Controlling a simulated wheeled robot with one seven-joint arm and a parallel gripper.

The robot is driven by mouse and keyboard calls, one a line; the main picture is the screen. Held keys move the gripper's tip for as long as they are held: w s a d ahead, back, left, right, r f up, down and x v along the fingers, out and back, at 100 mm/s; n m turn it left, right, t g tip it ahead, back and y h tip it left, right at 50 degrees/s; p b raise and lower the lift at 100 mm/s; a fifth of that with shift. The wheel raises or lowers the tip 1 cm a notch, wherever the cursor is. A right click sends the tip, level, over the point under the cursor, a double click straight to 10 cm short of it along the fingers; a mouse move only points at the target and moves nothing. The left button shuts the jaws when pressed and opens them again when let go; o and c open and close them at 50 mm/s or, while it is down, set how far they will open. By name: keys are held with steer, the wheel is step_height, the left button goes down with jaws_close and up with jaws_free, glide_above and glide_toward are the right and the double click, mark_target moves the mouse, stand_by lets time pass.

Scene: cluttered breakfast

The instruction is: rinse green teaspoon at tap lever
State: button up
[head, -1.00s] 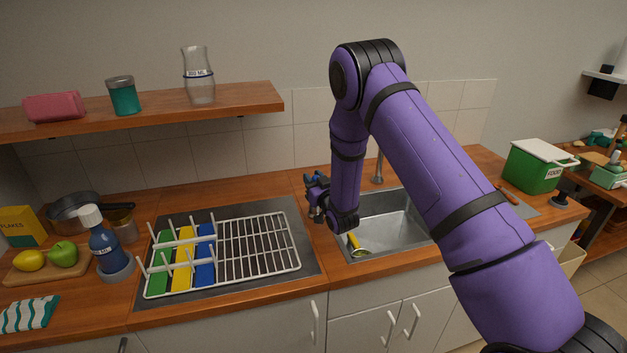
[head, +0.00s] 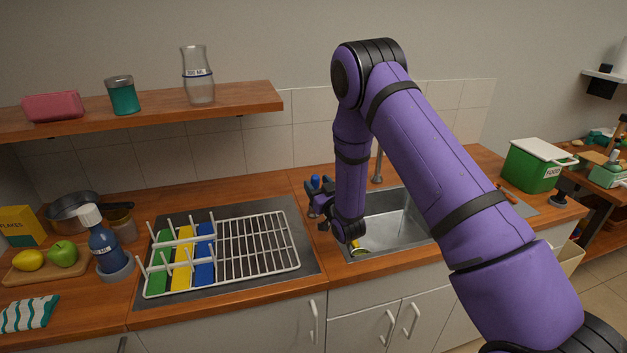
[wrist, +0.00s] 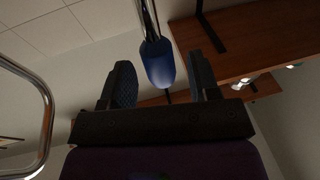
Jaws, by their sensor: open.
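The tap lever's blue grip (wrist: 158,62) on a metal rod stands between the two fingers of my gripper (wrist: 160,82) in the wrist view. My gripper is open, with a gap visible on both sides of the grip. In the head view the gripper (head: 320,191) is at the sink's left rear corner, and the blue grip (head: 315,181) shows beside its fingers. A yellow-green item (head: 355,244) lies in the sink (head: 385,223), partly hidden by my wrist. I cannot tell whether it is the green teaspoon, and no other teaspoon is clear.
The tap spout (head: 378,166) rises behind the sink; a curved metal tube (wrist: 47,115) passes left of the gripper in the wrist view. A dish rack (head: 262,245) stands left of the sink. A wooden shelf (head: 240,98) hangs above, and a green food bin (head: 535,168) stands right.

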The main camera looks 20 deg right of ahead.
steer(key=shift+v, duration=2.05)
steer(key=s+d+r+m+g+h, duration=0.1)
steer(key=d+r+g, duration=0.1)
steer(key=r, duration=0.8)
steer(key=s+d+r+m+g+h, duration=0.1)
steer(key=r+g+h, duration=0.15)
steer(key=r, duration=0.75)
steer(key=s+d+r+g, duration=0.1)
steer(key=s+r+g, duration=0.1)
steer(key=s, duration=0.4)
steer(key=s+r+g, duration=0.2)
steer(key=s+r, duration=0.3)
steer(key=s, duration=0.2)
steer(key=s+d+r+g, duration=0.1)
steer(key=s+r+g, duration=0.1)
steer(key=s+r, duration=0.2)
steer(key=s, duration=0.3)
steer(key=shift+s+d, duration=0.2)
steer(key=shift+d, duration=0.1)
steer(key=s+g, duration=0.1)
steer(key=s, duration=0.5)
steer(key=s+r+g, duration=0.1)
steer(key=s, duration=0.6)
steer(key=s+g, duration=0.2)
steer(key=s, duration=0.4)
steer(key=shift+s+d+r+m, duration=0.2)
steer(key=shift+s+m, duration=0.1)
steer(key=shift+c, duration=0.3)
steer(key=shift+w, duration=0.1)
